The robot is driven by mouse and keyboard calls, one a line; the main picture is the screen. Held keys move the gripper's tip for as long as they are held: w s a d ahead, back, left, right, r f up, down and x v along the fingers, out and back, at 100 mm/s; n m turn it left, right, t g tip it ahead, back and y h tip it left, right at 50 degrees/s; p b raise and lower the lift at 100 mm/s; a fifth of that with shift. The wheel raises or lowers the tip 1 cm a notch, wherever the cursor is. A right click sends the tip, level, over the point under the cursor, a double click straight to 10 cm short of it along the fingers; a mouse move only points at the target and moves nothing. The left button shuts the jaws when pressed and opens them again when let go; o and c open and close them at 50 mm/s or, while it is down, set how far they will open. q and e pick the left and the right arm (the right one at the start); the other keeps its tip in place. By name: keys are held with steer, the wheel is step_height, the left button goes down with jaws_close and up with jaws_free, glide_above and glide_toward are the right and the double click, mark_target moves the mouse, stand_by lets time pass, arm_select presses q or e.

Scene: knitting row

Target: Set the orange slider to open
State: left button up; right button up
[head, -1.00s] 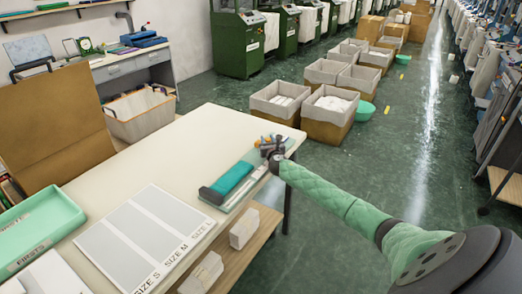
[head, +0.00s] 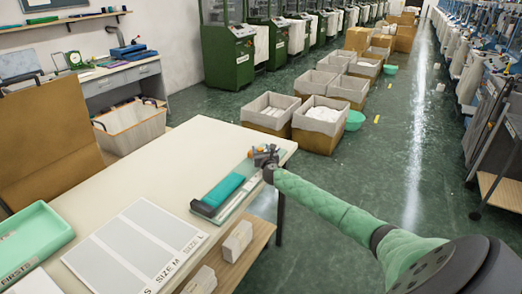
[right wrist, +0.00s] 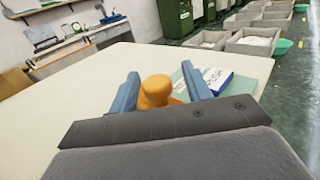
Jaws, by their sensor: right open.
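The orange slider (head: 252,153) is at the far end of a flat board (head: 238,200) near the table's right edge. A teal block (head: 222,189) lies along this board. My right gripper (head: 264,154) is at the slider. In the right wrist view the slider's rounded orange knob (right wrist: 155,91) stands between the two open blue-grey fingers (right wrist: 160,72). Gaps show between knob and fingers at the top; lower contact is hidden. A blue-and-white lettered label (right wrist: 212,79) is beside the right finger. I cannot read the slider's setting. My left gripper is not in view.
The white table (head: 185,150) has clear room left of the board. A grey size sheet (head: 135,247) and a green tray (head: 32,235) lie nearer. White blocks sit on a shelf (head: 258,232) below. Lined boxes (head: 318,125) stand on the floor beyond.

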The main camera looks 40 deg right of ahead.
steer(key=b+v, duration=0.1)
steer(key=v, duration=0.5)
steer(key=shift+s, duration=0.25)
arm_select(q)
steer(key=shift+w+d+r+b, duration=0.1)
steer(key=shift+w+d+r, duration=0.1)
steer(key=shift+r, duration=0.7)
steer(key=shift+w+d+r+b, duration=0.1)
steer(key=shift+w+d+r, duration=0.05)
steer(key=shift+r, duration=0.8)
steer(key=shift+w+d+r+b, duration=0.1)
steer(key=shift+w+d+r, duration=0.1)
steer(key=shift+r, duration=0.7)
arm_select(e)
steer(key=shift+s+a, duration=0.2)
steer(key=shift+s, duration=0.15)
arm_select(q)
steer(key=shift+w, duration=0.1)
